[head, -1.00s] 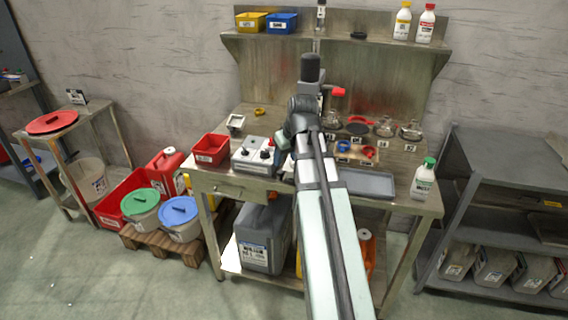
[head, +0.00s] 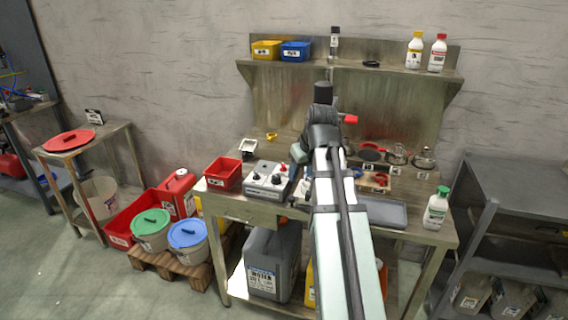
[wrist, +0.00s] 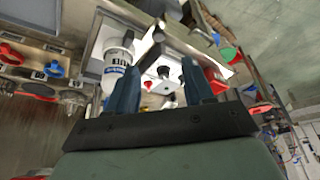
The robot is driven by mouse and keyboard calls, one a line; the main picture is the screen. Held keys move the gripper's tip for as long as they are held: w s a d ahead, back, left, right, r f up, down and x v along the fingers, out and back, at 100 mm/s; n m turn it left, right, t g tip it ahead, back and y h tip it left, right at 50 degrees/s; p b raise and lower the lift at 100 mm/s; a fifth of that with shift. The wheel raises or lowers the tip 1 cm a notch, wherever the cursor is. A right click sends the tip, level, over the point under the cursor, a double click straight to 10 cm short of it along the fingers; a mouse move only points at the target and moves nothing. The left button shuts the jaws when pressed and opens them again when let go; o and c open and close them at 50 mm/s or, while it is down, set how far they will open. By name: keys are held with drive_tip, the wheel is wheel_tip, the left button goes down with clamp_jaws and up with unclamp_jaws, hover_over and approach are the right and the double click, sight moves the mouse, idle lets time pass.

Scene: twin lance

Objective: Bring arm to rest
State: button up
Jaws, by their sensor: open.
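My gripper (wrist: 160,68) is open in the wrist view, its two blue fingers apart with nothing clearly held between them. In the head view my arm (head: 335,220) reaches over the workbench (head: 235,207), and the gripper end is mostly hidden behind it. The grey control box with knobs (head: 268,180) is on the bench left of the arm; its white face also shows beyond the fingers in the wrist view (wrist: 160,75). A white labelled bottle (wrist: 118,60) appears beside the left finger; I cannot tell whether they touch.
A red bin (head: 223,173) stands at the bench's left. A grey tray (head: 382,212) and green-capped bottle (head: 436,208) are at the right. Glass flasks (head: 396,156) stand behind. The shelf (head: 350,68) holds bins and bottles. Lidded buckets (head: 187,240) stand on a pallet at left.

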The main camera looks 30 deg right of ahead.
drive_tip(key=s+a+f+g, duration=0.2)
drive_tip(key=a+f, duration=0.2)
drive_tip(key=f, duration=0.9)
drive_tip(key=s+a+f+g+y, duration=0.1)
drive_tip(key=a+f, duration=0.3)
drive_tip(key=f, duration=0.9)
drive_tip(key=s+a+f+g, duration=0.2)
drive_tip(key=a+f, duration=0.3)
drive_tip(key=f, duration=0.7)
drive_tip(key=s+a+f+g, duration=0.2)
drive_tip(key=s+a+f, duration=0.1)
drive_tip(key=s+f, duration=0.4)
drive_tip(key=s+a+f+g, duration=0.1)
drive_tip(key=s+a+f, duration=0.2)
drive_tip(key=s+f, duration=0.45)
drive_tip(key=s+a+f+g, duration=0.1)
drive_tip(key=s+a+f, duration=0.1)
drive_tip(key=s+f, duration=0.3)
drive_tip(key=s+a+f+g+h, duration=0.1)
drive_tip(key=s+f, duration=0.5)
drive_tip(key=s, duration=0.6)
drive_tip(key=shift+a+f+g, duration=0.25)
drive_tip(key=shift+a+g, duration=0.2)
drive_tip(key=shift+g, duration=0.15)
